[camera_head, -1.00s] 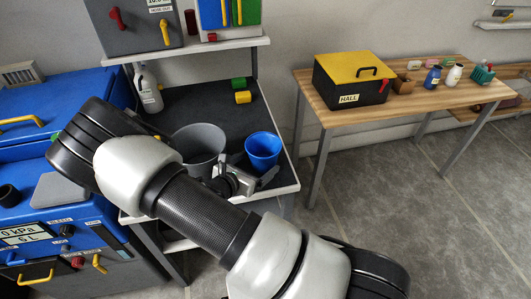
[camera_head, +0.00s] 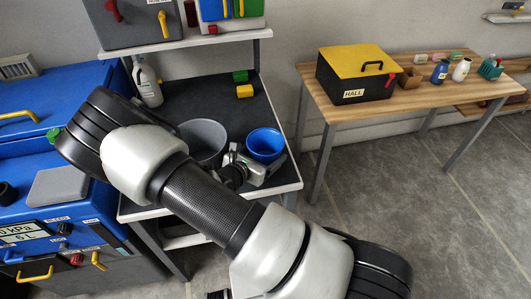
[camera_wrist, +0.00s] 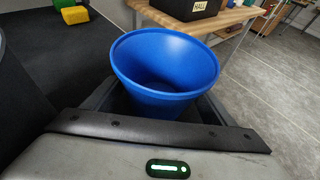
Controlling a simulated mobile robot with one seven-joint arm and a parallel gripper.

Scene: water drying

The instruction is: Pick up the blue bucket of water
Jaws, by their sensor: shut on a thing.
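The blue bucket (camera_head: 265,146) stands upright near the front right corner of the dark-topped bench. My gripper (camera_head: 259,160) is at its near side, with a finger on either side of it. In the wrist view the bucket (camera_wrist: 165,70) sits between the two dark fingers, and my gripper (camera_wrist: 160,105) is shut on it. The bucket's open top faces up. I cannot tell the water level inside. Its base is hidden behind the gripper, so I cannot tell whether it touches the bench.
A larger grey bucket (camera_head: 204,140) stands just left of the blue one. Yellow (camera_head: 245,91) and green (camera_head: 240,76) blocks and a white bottle (camera_head: 148,82) are farther back. A wooden table (camera_head: 420,88) with a yellow-lidded box (camera_head: 355,72) stands to the right. Open floor lies between.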

